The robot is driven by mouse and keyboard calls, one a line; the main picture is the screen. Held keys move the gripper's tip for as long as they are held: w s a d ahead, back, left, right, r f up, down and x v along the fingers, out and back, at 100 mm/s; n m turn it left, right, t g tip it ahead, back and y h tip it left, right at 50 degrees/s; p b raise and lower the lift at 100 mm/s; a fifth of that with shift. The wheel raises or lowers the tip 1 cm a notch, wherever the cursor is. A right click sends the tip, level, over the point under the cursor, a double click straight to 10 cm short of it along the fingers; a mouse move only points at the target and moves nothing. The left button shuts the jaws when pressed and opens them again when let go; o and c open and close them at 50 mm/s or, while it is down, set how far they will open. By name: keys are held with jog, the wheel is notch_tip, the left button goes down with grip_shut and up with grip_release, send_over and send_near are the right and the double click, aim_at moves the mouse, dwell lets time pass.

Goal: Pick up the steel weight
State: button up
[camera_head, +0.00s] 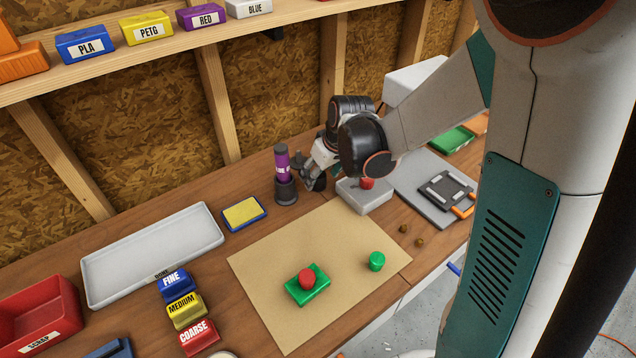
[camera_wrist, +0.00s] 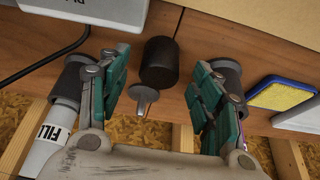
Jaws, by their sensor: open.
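The steel weight (camera_wrist: 159,63) looks like a dark grey cylinder on the wooden bench. A small shiny metal stem with a flat end (camera_wrist: 144,97) shows at its near side in the wrist view. My gripper (camera_wrist: 160,85) is open, with one green-grey finger to the left of the weight and one to the right. Nothing is held, and I see a gap on both sides. In the head view, my gripper (camera_head: 312,172) is low at the back of the bench, and my wrist hides much of that spot.
A purple bottle (camera_head: 282,162) in a dark holder stands close left of my gripper. A yellow-blue sponge (camera_head: 244,213), a grey box (camera_head: 364,195) and a tan mat (camera_head: 340,240) are nearby.

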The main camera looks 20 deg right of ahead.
jog(key=b+x, duration=0.1)
jog(key=x, duration=0.2)
grip_shut()
jog(key=shift+r, duration=0.15)
